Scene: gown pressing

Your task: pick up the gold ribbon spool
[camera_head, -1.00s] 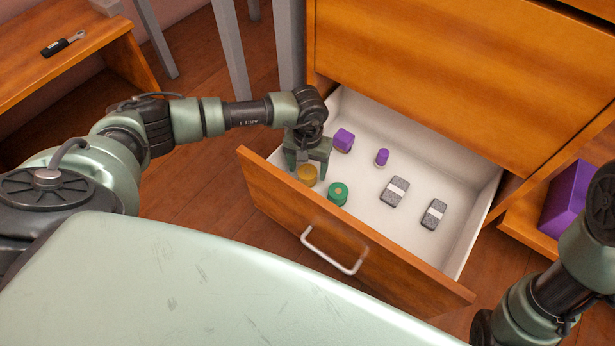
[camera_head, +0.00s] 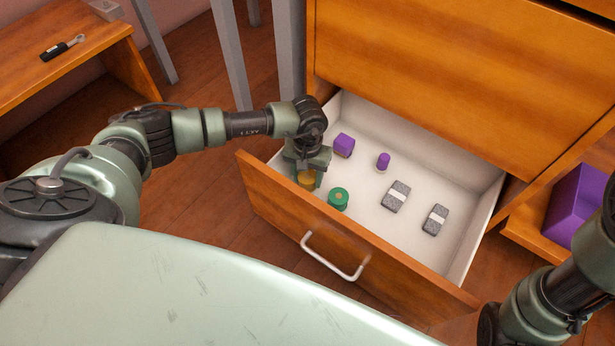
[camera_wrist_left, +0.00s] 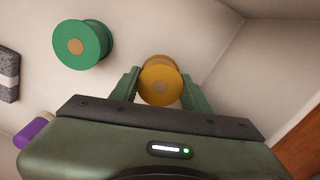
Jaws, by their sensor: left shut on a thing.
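The gold ribbon spool (camera_head: 307,180) stands in the left front corner of the open drawer (camera_head: 440,215). My left gripper (camera_head: 306,172) reaches down into the drawer from above and is shut on the spool. In the left wrist view the gold spool (camera_wrist_left: 159,83) sits between the two green fingers of my left gripper (camera_wrist_left: 160,92). Whether the spool touches the drawer floor cannot be told. My right arm shows at the right edge of the head view, but its gripper is out of sight.
A green spool (camera_head: 338,198) stands close to the right of the gold one. The drawer front (camera_head: 290,215) and side wall are near the gripper.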

